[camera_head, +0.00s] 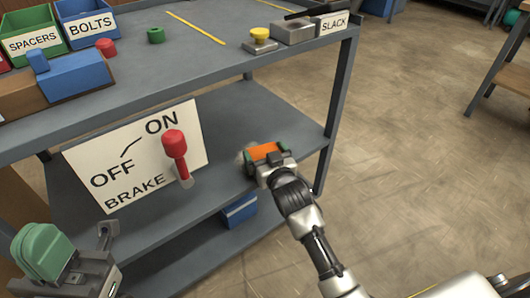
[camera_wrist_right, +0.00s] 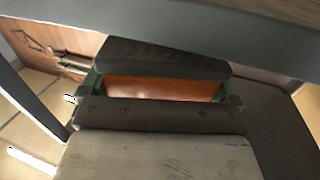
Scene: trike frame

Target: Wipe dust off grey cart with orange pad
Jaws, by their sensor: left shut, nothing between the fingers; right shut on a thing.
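The grey cart (camera_head: 225,72) fills the left and middle of the head view, with a top deck and lower shelves. My right gripper (camera_head: 266,158) is shut on the orange pad (camera_head: 265,151) at the right part of the middle shelf (camera_head: 235,112). The pad also shows between the fingers in the right wrist view (camera_wrist_right: 160,90). A pale smudge, perhaps dust (camera_head: 243,156), shows just left of the pad. Whether the pad touches the shelf is hidden. My left gripper (camera_head: 42,250), with green fingers, is shut and empty at the lower left.
A brake panel (camera_head: 88,160) with a red lever (camera_head: 175,150) stands left of the pad. A blue box (camera_head: 238,212) sits on the lowest shelf. Bins and small parts are on top.

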